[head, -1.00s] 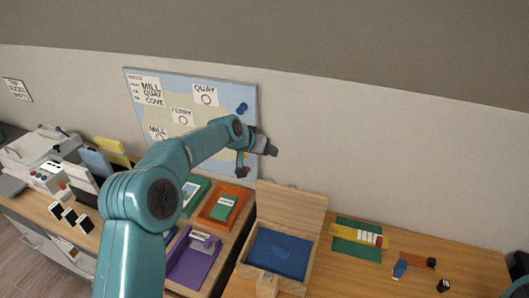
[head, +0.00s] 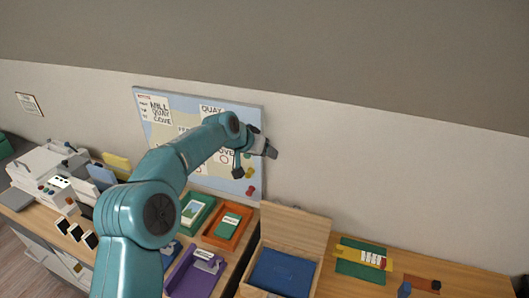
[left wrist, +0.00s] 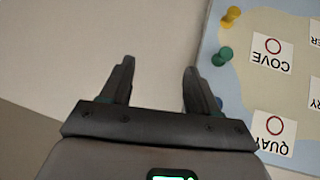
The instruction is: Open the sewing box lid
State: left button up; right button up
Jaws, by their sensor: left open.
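The sewing box (head: 247,273) is a light wooden box at the lower middle of the head view, cut off by the bottom edge. Its lid (head: 296,229) stands raised and upright at the back, and a blue surface shows inside. My left gripper (head: 268,150) is above and behind the box, in front of the map board and wall, clear of the lid. In the left wrist view its two fingers (left wrist: 158,80) are apart with nothing between them. My right gripper is out of view.
The map board (head: 150,128) with pins hangs on the wall. Left of the box are an orange tray (head: 208,237), a green tray (head: 211,201) and a purple holder (head: 187,283). A green mat (head: 345,267) with a yellow item lies to the right.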

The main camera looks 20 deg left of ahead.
pick_arm(q)
jog(key=shift+r, duration=0.15)
dwell(0.3)
jog(key=b+v, duration=0.4)
jog(key=v, duration=1.2)
jog(key=shift+r, duration=0.15)
jog(key=shift+s+a, duration=0.1)
